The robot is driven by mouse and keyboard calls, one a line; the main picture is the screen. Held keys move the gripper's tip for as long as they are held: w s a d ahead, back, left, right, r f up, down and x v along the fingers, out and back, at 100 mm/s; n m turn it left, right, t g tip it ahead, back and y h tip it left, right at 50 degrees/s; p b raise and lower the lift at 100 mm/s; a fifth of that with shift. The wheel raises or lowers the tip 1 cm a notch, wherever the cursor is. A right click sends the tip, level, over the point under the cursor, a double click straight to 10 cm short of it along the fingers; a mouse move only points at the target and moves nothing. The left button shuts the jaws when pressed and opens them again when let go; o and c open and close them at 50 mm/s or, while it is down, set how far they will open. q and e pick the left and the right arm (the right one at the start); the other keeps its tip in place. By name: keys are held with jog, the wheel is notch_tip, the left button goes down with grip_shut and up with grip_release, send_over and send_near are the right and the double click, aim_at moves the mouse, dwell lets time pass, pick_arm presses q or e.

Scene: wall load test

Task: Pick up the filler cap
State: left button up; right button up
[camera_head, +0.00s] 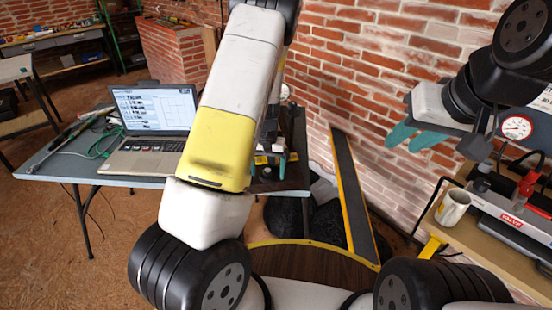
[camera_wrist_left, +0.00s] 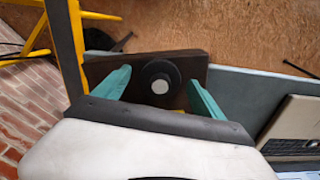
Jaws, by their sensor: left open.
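In the left wrist view, a round black part with a pale grey centre, seemingly the filler cap (camera_wrist_left: 160,72), sits on a dark brown block (camera_wrist_left: 103,70). My left gripper (camera_wrist_left: 158,79) is open, with one green finger on each side of the cap. I see gaps between both fingers and the cap; the height between them is hard to judge. In the head view, my left arm hides the cap, and a green left finger shows beside the arm. My right gripper (camera_head: 415,136) is empty, its teal fingers apart near the brick wall.
A laptop (camera_head: 152,118) stands open on the blue-grey table (camera_head: 62,163), left of my left arm. Cables lie beside it. A yellow-edged dark board (camera_head: 352,190) leans on the wall.

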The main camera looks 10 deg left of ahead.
pick_arm(q)
jog(key=c, duration=1.5)
jog(key=shift+o, duration=0.2)
